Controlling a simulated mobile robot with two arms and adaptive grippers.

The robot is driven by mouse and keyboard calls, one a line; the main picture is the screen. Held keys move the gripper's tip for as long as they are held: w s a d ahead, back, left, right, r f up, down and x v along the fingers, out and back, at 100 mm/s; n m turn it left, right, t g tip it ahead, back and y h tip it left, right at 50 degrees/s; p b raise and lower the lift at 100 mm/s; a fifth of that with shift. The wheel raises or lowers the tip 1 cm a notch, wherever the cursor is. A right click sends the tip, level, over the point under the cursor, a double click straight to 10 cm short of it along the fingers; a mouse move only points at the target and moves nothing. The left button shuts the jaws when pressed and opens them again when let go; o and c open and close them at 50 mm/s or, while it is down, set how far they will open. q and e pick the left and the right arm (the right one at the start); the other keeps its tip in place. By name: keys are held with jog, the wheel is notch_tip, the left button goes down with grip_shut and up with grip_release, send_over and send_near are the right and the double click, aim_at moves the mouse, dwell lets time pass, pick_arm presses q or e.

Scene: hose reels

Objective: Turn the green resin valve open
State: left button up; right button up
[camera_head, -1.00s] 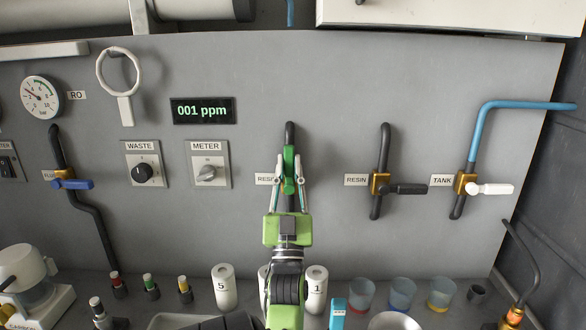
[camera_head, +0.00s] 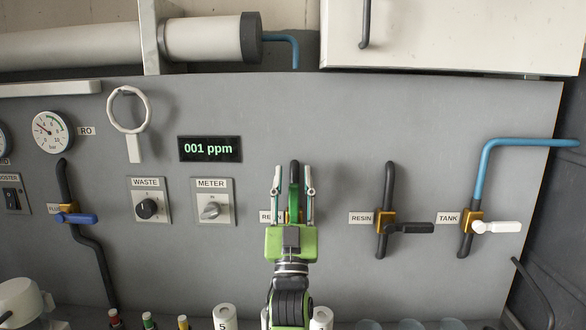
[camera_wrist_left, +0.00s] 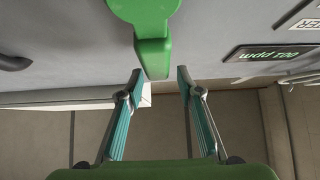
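The green resin valve handle (camera_head: 294,200) is on the grey panel and stands upright in line with its dark pipe. My left gripper (camera_head: 293,174) is open in front of it, a finger on each side, hiding much of the valve body and part of its label. In the left wrist view, the green handle (camera_wrist_left: 152,55) reaches down between the left gripper's fingertips (camera_wrist_left: 160,75). A gap shows at the right fingertip; whether the left one touches is unclear. My right gripper is not in view.
A second resin valve with a black handle (camera_head: 410,228) and a tank valve with a white handle (camera_head: 498,227) are to the right, both handles sideways. The meter knob (camera_head: 210,211) and waste knob (camera_head: 147,209) are to the left. The display (camera_head: 210,149) reads 001 ppm.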

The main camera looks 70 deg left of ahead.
pick_arm(q)
jog(key=shift+r, duration=1.95)
jog(key=shift+f, duration=0.1)
